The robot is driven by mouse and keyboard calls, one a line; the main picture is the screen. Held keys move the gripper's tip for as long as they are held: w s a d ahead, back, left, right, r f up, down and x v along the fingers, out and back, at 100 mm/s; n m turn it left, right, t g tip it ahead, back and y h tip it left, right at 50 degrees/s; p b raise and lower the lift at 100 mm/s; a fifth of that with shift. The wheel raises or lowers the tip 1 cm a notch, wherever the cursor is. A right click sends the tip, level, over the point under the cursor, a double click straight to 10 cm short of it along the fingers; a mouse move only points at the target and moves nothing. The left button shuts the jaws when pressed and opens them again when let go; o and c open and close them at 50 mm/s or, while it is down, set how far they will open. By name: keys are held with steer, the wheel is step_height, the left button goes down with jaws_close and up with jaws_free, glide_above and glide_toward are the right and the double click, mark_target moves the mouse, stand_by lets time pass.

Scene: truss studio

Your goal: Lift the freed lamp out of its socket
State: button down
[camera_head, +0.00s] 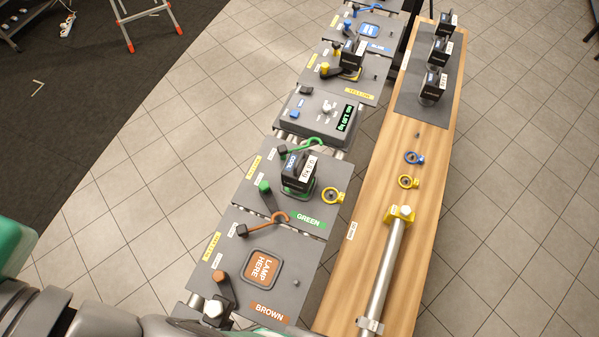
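A black lamp (297,170) with a "COOL" label and a white weight label stands upright in the socket of the green station (277,210). A green hook (309,145) lies behind it, apart from its body as far as I can tell. A dark lever with a green knob (266,188) is at its left. A yellow ring (333,196) lies by its right side. Another black lamp (351,54) stands in the yellow station (366,82).
The brown station's pad (264,268) is empty, as is the blue one (369,30). A scale (318,115) sits between green and yellow. A wooden bench (390,150) at right holds several lamps, two rings and a metal tube (385,265). Tiled floor is clear at right.

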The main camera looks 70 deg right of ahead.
steer(key=c, duration=2.1)
jaws_free()
steer(key=o, duration=2.1)
